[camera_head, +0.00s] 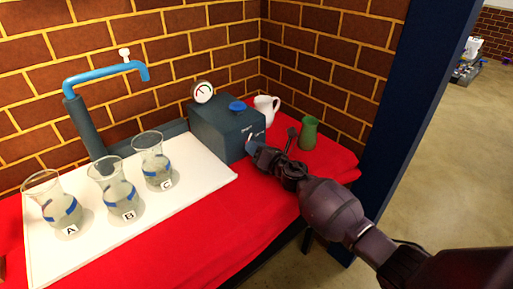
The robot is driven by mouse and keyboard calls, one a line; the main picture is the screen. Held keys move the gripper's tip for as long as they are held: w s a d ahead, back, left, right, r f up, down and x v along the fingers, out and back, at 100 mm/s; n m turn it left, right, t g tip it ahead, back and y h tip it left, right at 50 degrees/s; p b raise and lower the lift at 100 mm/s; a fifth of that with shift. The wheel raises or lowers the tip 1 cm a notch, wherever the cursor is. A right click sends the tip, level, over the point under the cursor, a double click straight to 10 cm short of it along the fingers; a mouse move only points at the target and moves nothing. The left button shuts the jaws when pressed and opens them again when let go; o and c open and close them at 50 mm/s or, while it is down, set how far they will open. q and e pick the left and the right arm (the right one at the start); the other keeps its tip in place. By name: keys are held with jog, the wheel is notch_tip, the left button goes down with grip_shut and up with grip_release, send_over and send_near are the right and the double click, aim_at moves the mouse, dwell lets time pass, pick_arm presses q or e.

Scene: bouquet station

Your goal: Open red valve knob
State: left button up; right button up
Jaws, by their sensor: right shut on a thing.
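A dark grey-blue box (215,128) stands at the back of the table, with a blue knob (237,106) and a round gauge (203,92) on top. My right gripper (254,148) is at the right front face of this box, just below small white lettering. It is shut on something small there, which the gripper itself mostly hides. No red knob can be made out; the spot at the fingertips is too small and covered to tell its colour. My left gripper is not in view.
Three flasks marked A (62,208), B (118,193) and C (155,168) stand on a white board (190,195). A blue tap (105,72) rises behind them. A white pitcher (266,106) and a green vase (308,133) stand right of the box on red cloth (215,225).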

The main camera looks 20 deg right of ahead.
jog(key=m, duration=0.2)
jog(key=shift+r+m, duration=0.15)
jog(key=shift+m, duration=0.25)
jog(key=m+p, duration=0.1)
jog(key=m, duration=0.3)
jog(key=shift+w, duration=0.1)
jog(key=m+p, duration=0.1)
jog(key=m, duration=0.2)
jog(key=shift+m, duration=0.8)
jog(key=shift+d+f, duration=0.1)
jog(key=shift+f, duration=0.1)
jog(key=o, duration=0.8)
jog(key=shift+o, duration=0.6)
